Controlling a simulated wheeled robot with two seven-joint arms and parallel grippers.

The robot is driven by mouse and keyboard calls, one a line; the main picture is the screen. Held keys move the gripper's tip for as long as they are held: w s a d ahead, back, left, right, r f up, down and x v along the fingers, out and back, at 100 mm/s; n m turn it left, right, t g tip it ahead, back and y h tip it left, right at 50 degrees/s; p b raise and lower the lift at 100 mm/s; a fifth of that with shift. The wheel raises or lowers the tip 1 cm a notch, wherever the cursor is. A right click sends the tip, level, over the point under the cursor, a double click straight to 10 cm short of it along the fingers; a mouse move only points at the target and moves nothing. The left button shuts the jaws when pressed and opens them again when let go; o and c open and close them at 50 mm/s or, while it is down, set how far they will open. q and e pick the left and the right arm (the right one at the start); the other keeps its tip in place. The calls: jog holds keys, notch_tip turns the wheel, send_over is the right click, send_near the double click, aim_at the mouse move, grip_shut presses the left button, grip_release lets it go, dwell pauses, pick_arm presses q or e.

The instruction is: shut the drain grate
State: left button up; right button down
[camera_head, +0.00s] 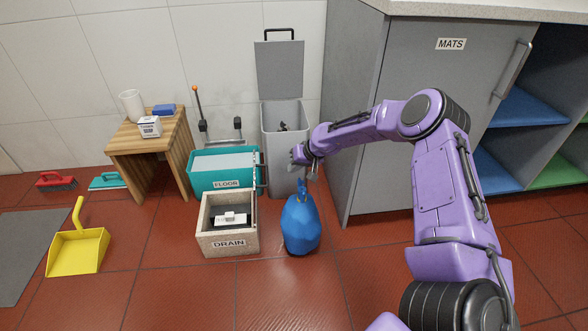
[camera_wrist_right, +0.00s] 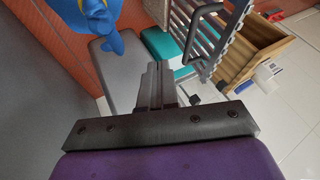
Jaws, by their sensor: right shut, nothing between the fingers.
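The stone drain box (camera_head: 228,243), labelled DRAIN, stands open on the floor, with a dark interior and a small white item (camera_head: 234,218) inside. The drain grate (camera_head: 254,178) stands up nearly edge-on at the box's right side. Its grey bars show in the right wrist view (camera_wrist_right: 213,40), to the right of the fingers. My right gripper (camera_head: 303,160) is to the right of the grate, above a blue bag-like object (camera_head: 301,225). Its fingers (camera_wrist_right: 157,82) are shut and empty; they appear apart from the grate. My left gripper is out of view.
A teal FLOOR bucket (camera_head: 205,178) stands behind the drain box. A grey bin (camera_head: 287,140) with a raised lid stands behind my gripper. A grey cabinet (camera_head: 372,110) is to the right. A wooden stool (camera_head: 152,150) and yellow dustpan (camera_head: 77,250) are left.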

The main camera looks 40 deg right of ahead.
jog(key=w+a+f+b, duration=0.3)
jog(key=w+a+f, duration=0.1)
jog(key=w, duration=0.1)
jog(key=shift+a+f, duration=0.25)
jog(key=shift+f, duration=0.15)
